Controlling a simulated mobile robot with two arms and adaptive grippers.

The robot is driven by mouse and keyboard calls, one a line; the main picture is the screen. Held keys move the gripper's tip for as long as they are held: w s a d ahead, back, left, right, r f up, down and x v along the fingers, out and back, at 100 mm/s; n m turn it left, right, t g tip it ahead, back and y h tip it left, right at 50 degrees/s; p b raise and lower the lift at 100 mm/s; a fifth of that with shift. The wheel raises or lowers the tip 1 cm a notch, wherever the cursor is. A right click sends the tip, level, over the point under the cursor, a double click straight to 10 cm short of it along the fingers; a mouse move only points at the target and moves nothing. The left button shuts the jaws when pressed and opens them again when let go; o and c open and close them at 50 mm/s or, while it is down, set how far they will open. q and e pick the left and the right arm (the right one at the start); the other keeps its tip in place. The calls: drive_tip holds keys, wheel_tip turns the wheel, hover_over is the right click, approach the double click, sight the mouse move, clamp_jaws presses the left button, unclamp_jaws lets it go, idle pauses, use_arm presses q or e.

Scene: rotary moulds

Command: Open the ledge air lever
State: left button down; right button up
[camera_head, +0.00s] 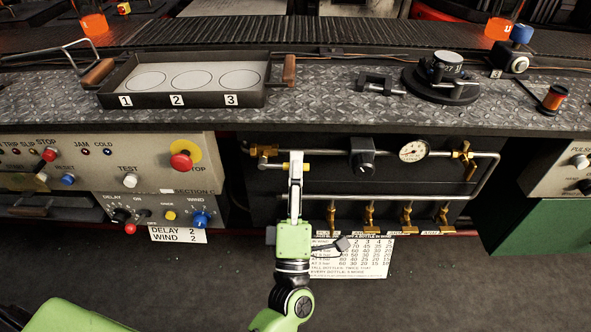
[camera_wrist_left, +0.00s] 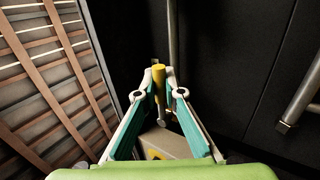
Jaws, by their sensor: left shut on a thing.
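The air pipework runs across the dark panel under the ledge in the head view. At its left end is a brass valve (camera_head: 266,152) with a yellow-handled lever (camera_wrist_left: 158,78), which I take to be the ledge air lever. My left gripper (camera_head: 296,157) reaches up from below in the head view. In the left wrist view, its fingertips (camera_wrist_left: 159,77) are closed around the yellow handle, whose top sticks out between them. The fingers partly hide the handle in the head view. My right gripper is in neither view.
A black regulator knob (camera_head: 364,156), a round gauge (camera_head: 413,151) and another brass valve (camera_head: 465,158) sit right along the pipe. Several brass taps (camera_head: 406,216) hang below, near a printed chart (camera_head: 365,262). A control panel (camera_head: 105,163) is left. A tray (camera_head: 185,99) stands on the ledge.

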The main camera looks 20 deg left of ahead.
use_arm(q)
drive_tip(key=shift+r+n+y, duration=0.3)
drive_tip(key=shift+n+y, duration=0.1)
drive_tip(key=shift+n, duration=0.1)
drive_tip(key=c, duration=2.1)
unclamp_jaws()
drive_tip(key=shift+c, duration=0.2)
drive_tip(key=shift+f, duration=0.1)
drive_tip(key=v, duration=1.2)
